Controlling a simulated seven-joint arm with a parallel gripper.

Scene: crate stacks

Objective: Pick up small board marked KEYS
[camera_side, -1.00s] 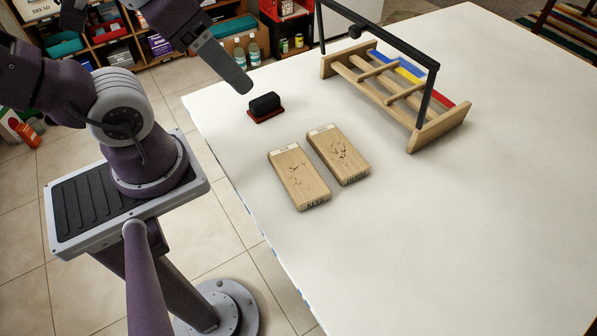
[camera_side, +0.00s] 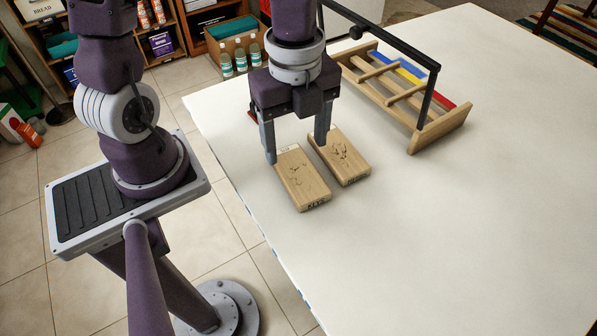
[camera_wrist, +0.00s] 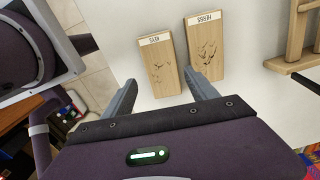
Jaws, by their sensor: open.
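The small wooden board marked KEYS (camera_side: 304,184) lies flat on the white table, its name readable on the near end. In the wrist view the KEYS board (camera_wrist: 161,68) shows its white label upside down at the top. A similar board marked HERBS (camera_side: 345,160) lies beside it on the right, with a narrow gap; it also shows in the wrist view (camera_wrist: 206,50). My gripper (camera_side: 296,150) is open and empty, pointing down above the boards' far ends. In the wrist view the fingers (camera_wrist: 160,77) lie either side of the KEYS board. The gripper hides part of the boards' far ends.
A wooden rack (camera_side: 440,127) with coloured strips and a black bar stands right of and behind the boards. A dark block on a red base is almost hidden behind my gripper. The table (camera_side: 470,230) is clear to the right and front.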

